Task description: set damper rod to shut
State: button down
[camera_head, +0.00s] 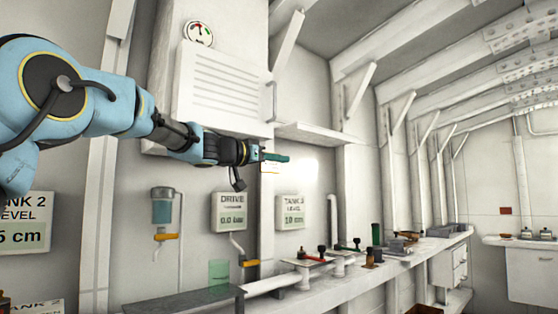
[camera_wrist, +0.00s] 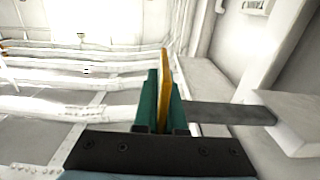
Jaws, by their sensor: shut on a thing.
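My gripper (camera_head: 284,158) is at the end of my blue arm, just below and right of the white louvred cabinet. In the wrist view, its green fingers (camera_wrist: 161,88) are shut on a flat orange-yellow piece (camera_wrist: 165,66), which stands up between them. A dark grey bar (camera_wrist: 232,113) runs from beside the fingers to a white block at the right; I take it and the yellow piece for the damper rod and its grip. Whether the two join is hidden behind the fingers. In the head view, only a thin yellow edge shows below the gripper. No shut mark is readable.
The louvred cabinet (camera_head: 212,88) and a white shelf (camera_head: 312,134) are close to my gripper. Below are gauge plates, including DRIVE (camera_head: 229,212), and orange-handled valves (camera_head: 166,236). A long white bench (camera_head: 375,262) with pipes and small items runs right. The space right of the gripper looks open.

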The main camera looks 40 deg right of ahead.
jog(key=w, duration=0.8)
jog(key=shift+w+d+r, duration=0.15)
jog(key=shift+w, duration=0.05)
jog(key=c, duration=1)
grip_release()
jog(key=shift+w, duration=0.1)
jog(key=shift+d, duration=0.1)
